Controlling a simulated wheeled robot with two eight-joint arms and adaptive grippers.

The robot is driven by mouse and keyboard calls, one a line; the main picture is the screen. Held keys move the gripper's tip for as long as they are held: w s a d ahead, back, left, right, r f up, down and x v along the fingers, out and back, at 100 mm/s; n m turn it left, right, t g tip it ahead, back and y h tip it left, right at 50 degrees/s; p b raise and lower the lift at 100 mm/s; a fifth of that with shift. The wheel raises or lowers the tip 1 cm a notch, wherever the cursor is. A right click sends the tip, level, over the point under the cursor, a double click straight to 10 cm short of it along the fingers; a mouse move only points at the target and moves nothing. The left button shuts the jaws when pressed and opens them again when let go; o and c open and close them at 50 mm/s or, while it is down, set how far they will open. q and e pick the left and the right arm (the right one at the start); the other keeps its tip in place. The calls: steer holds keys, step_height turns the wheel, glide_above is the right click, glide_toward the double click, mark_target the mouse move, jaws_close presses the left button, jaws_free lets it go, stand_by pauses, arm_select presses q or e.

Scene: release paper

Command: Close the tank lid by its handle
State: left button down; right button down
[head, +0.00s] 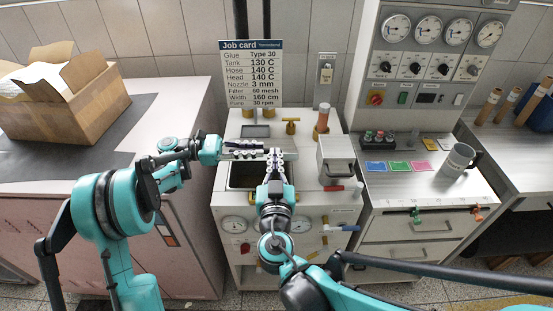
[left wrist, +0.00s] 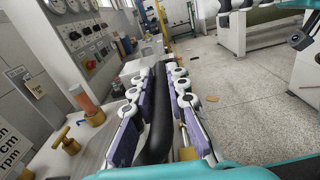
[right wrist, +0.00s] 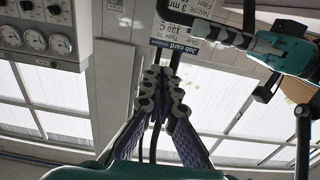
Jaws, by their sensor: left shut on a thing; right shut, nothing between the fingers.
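The tank (head: 243,176) is the dark opening in the top of the white machine at the centre of the head view. My left gripper (head: 258,150) reaches in from the left above the opening. In the left wrist view its fingers (left wrist: 165,85) are shut on a long black handle bar (left wrist: 157,120). The lid itself is mostly hidden behind my grippers, so its tilt is hard to tell. My right gripper (head: 275,160) points up in front of the opening, close to the left fingertips. In the right wrist view its fingers (right wrist: 163,85) are shut and empty.
A job card (head: 251,73) stands behind the tank. Brass valve (head: 291,126), orange cylinder (head: 322,118) and grey box (head: 337,158) stand right of it. A red-handled lever (head: 334,188) is at the front right. A cardboard box (head: 65,105) lies left; a mug (head: 457,160) stands right.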

arm_select(q)
steer(key=shift+w, duration=0.15)
arm_select(e)
steer(key=w+f, duration=0.3)
steer(key=w, duration=0.3)
steer(key=shift+w+f, duration=0.3)
steer(key=shift+w, duration=0.05)
steer(key=shift+f, duration=0.1)
